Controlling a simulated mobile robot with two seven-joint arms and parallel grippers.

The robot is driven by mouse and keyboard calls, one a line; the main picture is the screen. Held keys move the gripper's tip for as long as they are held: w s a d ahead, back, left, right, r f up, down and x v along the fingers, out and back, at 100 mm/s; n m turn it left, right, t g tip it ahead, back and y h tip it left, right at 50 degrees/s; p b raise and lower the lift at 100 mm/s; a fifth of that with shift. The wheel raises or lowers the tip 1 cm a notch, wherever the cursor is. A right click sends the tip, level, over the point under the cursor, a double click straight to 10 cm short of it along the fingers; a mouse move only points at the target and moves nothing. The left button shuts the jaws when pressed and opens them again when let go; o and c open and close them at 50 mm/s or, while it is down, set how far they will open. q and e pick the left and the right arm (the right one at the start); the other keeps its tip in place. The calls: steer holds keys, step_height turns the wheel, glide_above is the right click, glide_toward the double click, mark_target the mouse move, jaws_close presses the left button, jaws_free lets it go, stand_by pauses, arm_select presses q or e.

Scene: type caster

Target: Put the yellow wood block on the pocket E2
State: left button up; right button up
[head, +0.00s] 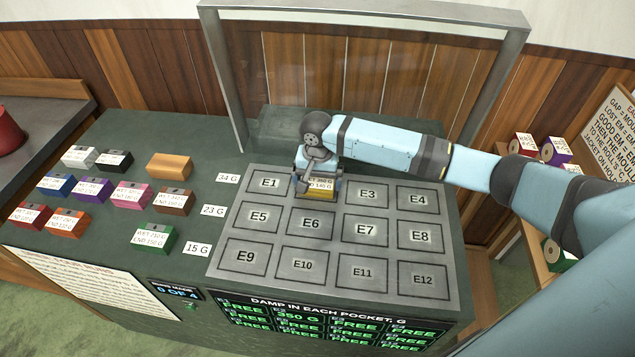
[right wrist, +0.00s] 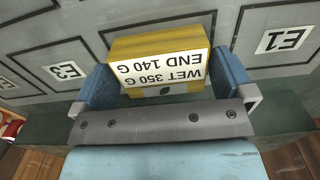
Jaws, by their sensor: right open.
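The yellow wood block (head: 321,193), labelled WET 350 G and END 140 G, sits at pocket E2 in the top row of the grey pocket plate (head: 283,244). Its position covers the E2 mark, between E1 (head: 269,183) and E3 (head: 368,195). My right gripper (head: 317,183) is over the block, with its jaws open. In the right wrist view, the yellow block (right wrist: 158,47) lies between the two blue fingers of my right gripper (right wrist: 164,78), one on each side. Its underside contact is hidden. My left gripper is not in view.
Several coloured blocks, including a green one (head: 155,238) and an orange-tan one (head: 169,166), stand on the left of the bench. The display (head: 325,322) shows 350 G in one cell and FREE in others. A metal frame (head: 229,90) rises behind the plate.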

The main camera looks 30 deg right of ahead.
mark_target(318, 182)
step_height(318, 182, up, 11)
stand_by(0.3)
stand_by(0.5)
